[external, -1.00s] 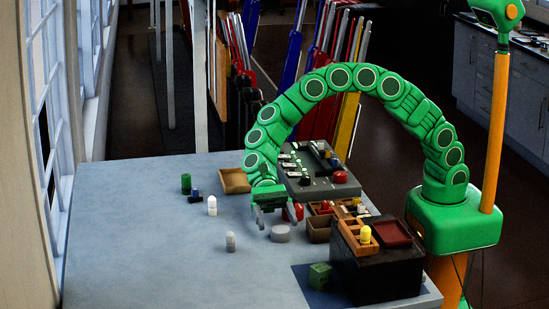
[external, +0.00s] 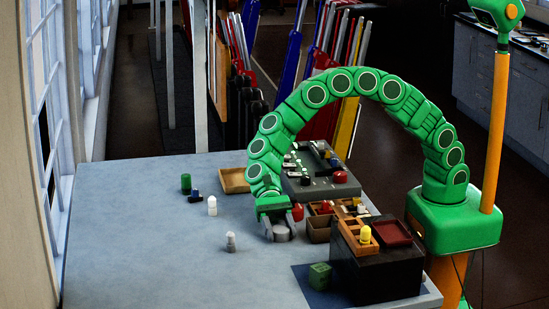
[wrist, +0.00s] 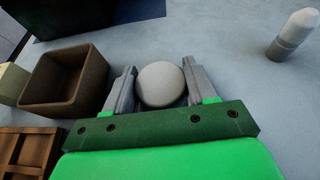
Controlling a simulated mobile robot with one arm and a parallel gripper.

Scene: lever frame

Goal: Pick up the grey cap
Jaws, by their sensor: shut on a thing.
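The grey cap (wrist: 161,84) is a round, pale grey piece with a smooth top. In the wrist view it sits between the two grey fingers of my gripper (wrist: 160,88), which are shut on it. In the external view my gripper (external: 280,229) is low over the table, and the cap (external: 282,235) shows between the fingers. The cap appears at table level; I cannot tell whether it touches the surface.
An open brown box (wrist: 64,80) stands just left of my gripper in the wrist view. A white-topped grey peg (wrist: 291,36) stands at the right there. In the external view a black block (external: 385,270) carries a wooden tray and a yellow-topped peg (external: 365,235).

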